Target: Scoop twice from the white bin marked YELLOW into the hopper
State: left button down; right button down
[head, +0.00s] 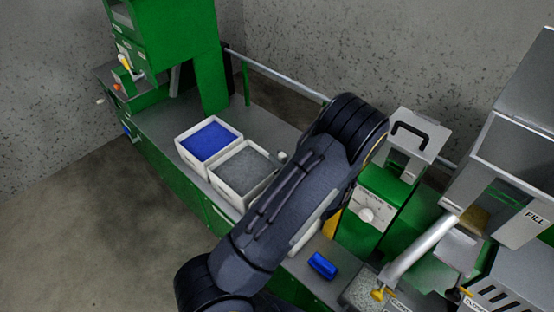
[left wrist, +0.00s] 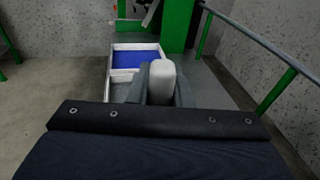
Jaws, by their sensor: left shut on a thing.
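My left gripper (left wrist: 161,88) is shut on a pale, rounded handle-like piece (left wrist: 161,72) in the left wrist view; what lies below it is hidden. In the head view my left arm crosses the middle and hides most of the gripper. A white bin with blue grains (head: 177,148) and a white bin with grey grains (head: 226,190) stand side by side on the bench. A white edge (head: 305,238) shows beside the arm, perhaps another bin; no YELLOW mark is readable. The metal hopper marked FILL (head: 520,232) is at the right. My right gripper is not in view.
A green machine (head: 180,40) stands at the far left end of the bench. A green and grey unit with a black handle (head: 410,131) stands right of my arm. A blue block (head: 322,265) lies on the near bench. A rail (head: 275,75) runs along the back.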

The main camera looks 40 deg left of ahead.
aim_at(282, 153)
pick_arm(q)
jog(key=r, duration=0.2)
jog(key=d+r+p, duration=0.1)
jog(key=shift+r+y, duration=0.3)
jog(key=shift+r, duration=0.05)
jog(key=shift+d+r+p, duration=0.2)
jog(key=shift+r, duration=0.35)
jog(key=shift+d+r+p, duration=0.15)
jog(key=shift+d+r, duration=0.05)
jog(key=shift+r, duration=0.35)
jog(key=shift+s, duration=0.15)
